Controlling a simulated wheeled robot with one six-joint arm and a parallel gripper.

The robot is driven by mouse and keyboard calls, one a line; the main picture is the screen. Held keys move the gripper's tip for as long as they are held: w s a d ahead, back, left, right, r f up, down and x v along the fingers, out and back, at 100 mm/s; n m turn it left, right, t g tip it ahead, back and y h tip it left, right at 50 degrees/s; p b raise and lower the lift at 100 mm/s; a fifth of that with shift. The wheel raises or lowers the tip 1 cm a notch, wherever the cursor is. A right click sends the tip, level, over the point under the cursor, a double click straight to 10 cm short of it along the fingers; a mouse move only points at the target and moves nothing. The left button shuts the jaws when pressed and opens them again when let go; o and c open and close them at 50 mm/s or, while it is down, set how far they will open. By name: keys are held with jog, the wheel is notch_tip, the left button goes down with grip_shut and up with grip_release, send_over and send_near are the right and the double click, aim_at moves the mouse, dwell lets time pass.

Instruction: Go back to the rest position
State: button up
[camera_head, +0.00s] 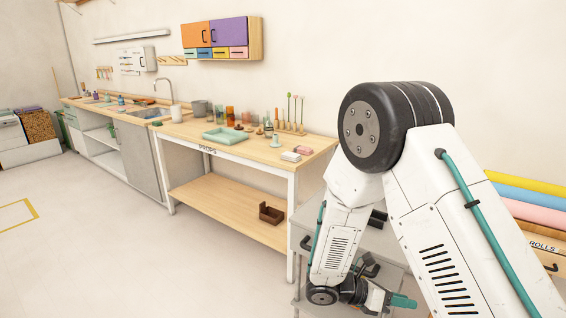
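My white arm fills the right side of the head view, with a large black joint at the top and a teal cable along the link. The arm is folded, and its lower part hangs down over a grey cart (372,240). My gripper (401,301) is low, near the bottom edge of the view, with teal fingers pointing right. The fingers are small and seen from the side, so I cannot tell whether they are apart. I see no object clearly held there.
A wooden props table (215,149) stands left of my arm, with a teal tray (226,135), bottles and small items on it. A brown box (271,213) sits on its lower shelf. A sink counter (130,112) is beyond. Coloured rolls (530,214) lie at right. The left floor is clear.

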jog(key=s+a+r+m+t+y, duration=0.1)
jog(key=s+r+m+y, duration=0.6)
jog(key=s+r+m, duration=0.4)
jog(key=s+a+r+m+t+y, duration=0.1)
jog(key=s+r+m+y, duration=0.7)
jog(key=s+r+m, duration=0.3)
jog(key=shift+a+r+m, duration=0.2)
jog(key=shift+r+m, duration=0.9)
jog(key=shift+r, duration=1.25)
jog(key=shift+s, duration=0.1)
